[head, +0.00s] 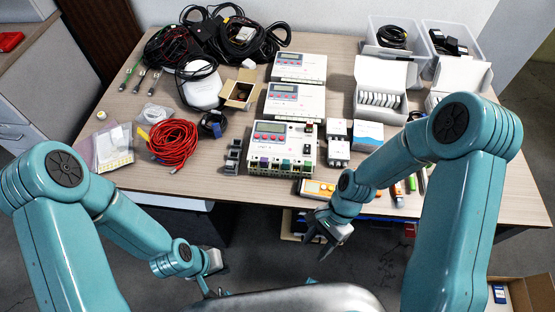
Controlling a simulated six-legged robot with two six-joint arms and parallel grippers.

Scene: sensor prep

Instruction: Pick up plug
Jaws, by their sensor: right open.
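No thing is clearly marked as the plug. A dark blocky item that looks like a power plug or adapter (212,124) lies beside a coil of red cable (174,142) on the table. Small grey connectors (233,158) sit just left of the front white device. My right gripper (328,240) is open and empty, in front of the table's front edge and below the orange handheld meter. My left gripper (212,284) is low at the bottom of the view, off the table, partly hidden by my own body; its jaws are too unclear to read.
Three white devices (299,68) stand in a column mid-table. Black cable bundles (222,36) fill the back left. Clear bins (397,31) and open white boxes (381,73) stand at the right. An orange meter (317,188) lies at the front edge.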

